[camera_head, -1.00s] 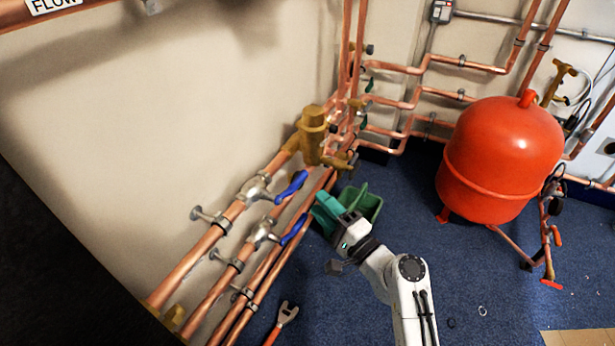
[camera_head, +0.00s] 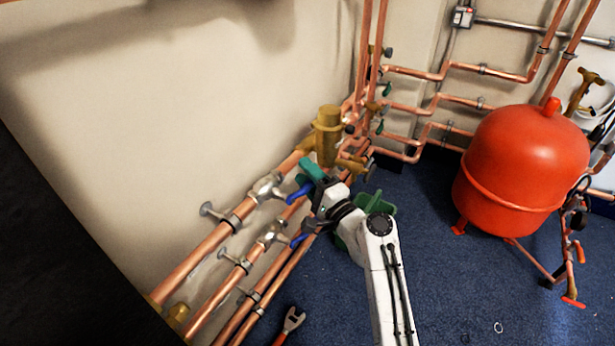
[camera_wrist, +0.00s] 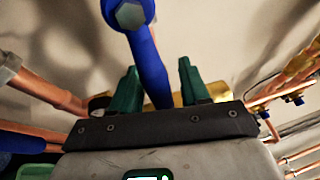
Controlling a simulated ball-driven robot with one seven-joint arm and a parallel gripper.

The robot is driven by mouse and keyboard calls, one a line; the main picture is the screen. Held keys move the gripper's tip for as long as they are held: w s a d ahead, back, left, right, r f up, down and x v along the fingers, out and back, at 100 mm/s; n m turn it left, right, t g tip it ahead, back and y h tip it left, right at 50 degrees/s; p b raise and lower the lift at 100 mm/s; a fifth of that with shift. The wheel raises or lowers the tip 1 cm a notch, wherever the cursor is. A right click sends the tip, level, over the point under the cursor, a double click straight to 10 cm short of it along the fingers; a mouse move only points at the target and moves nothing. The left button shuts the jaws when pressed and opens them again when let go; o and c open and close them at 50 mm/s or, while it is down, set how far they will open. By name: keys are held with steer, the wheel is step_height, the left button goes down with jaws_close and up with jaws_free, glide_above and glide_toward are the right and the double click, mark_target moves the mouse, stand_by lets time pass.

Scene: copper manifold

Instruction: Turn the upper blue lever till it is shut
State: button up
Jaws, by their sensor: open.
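The upper blue lever (camera_head: 298,194) sits on a silver valve (camera_head: 266,187) on the upper copper pipe. It points roughly along the pipe, up to the right. My gripper (camera_head: 311,172) is at its free end. In the wrist view, the lever (camera_wrist: 147,62) runs down from its bolt into the gap between my two green fingertips (camera_wrist: 158,82). The fingers stand apart on either side of it, with a visible gap to the right finger. The lever's far end is hidden behind my gripper body. The lower blue lever (camera_head: 299,240) is just below, partly hidden by my gripper.
A brass fitting (camera_head: 327,135) stands on the pipe just beyond my gripper. A green container (camera_head: 378,203) is on the blue floor behind my arm. A red tank (camera_head: 520,165) stands at right. A wrench (camera_head: 291,321) lies near the pipes.

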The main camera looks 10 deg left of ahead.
steer(key=shift+c, duration=0.2)
jaws_close()
stand_by(0.4)
